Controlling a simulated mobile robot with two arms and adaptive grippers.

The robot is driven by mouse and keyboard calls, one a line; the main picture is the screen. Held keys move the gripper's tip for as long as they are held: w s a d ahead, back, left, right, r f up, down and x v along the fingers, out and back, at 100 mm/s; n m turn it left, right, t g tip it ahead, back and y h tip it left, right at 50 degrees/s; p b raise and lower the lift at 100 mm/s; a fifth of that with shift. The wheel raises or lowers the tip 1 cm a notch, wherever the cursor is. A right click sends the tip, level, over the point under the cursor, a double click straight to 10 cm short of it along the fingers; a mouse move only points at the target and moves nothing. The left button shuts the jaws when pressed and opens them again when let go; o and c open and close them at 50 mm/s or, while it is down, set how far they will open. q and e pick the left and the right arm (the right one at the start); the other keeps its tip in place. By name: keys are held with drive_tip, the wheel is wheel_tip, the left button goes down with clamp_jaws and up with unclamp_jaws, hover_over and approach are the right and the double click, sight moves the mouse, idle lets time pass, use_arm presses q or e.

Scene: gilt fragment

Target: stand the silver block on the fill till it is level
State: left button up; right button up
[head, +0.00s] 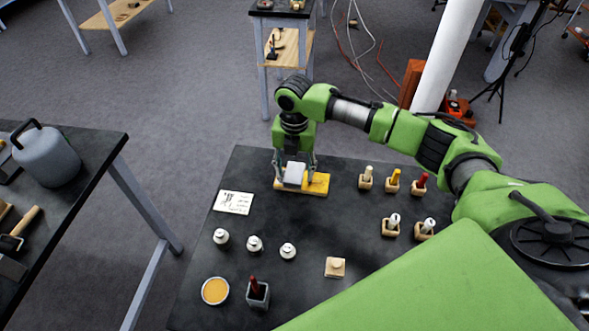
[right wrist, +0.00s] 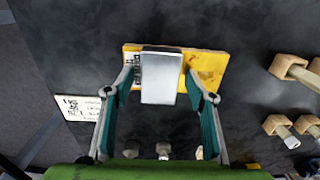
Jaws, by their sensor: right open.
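The silver block (head: 295,172) is at the wooden board (head: 299,191) near the back of the dark table. A yellow patch (head: 318,184) covers the board's right part. In the right wrist view the block (right wrist: 161,80) lies across the middle of the yellow board (right wrist: 212,62); a small patterned patch shows at its left. The block hides what is under it, so I cannot tell how level it sits. My right gripper (head: 294,169) is open, pointing down, with one finger on either side of the block. In the right wrist view gaps show between fingers and block.
A printed card (head: 233,202) lies left of the board. Several small holders with coloured or white pegs, such as the red one (head: 419,184), stand at the right. White-topped jars (head: 254,244), an orange dish (head: 215,291), a grey cup (head: 257,294) and a wooden block (head: 335,267) stand nearer.

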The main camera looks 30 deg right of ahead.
sight(294, 172)
wheel_tip(294, 172, up, 12)
drive_tip(key=b, duration=0.2)
drive_tip(key=shift+r+b, duration=0.2)
drive_tip(key=shift+b, duration=0.2)
idle(2.7)
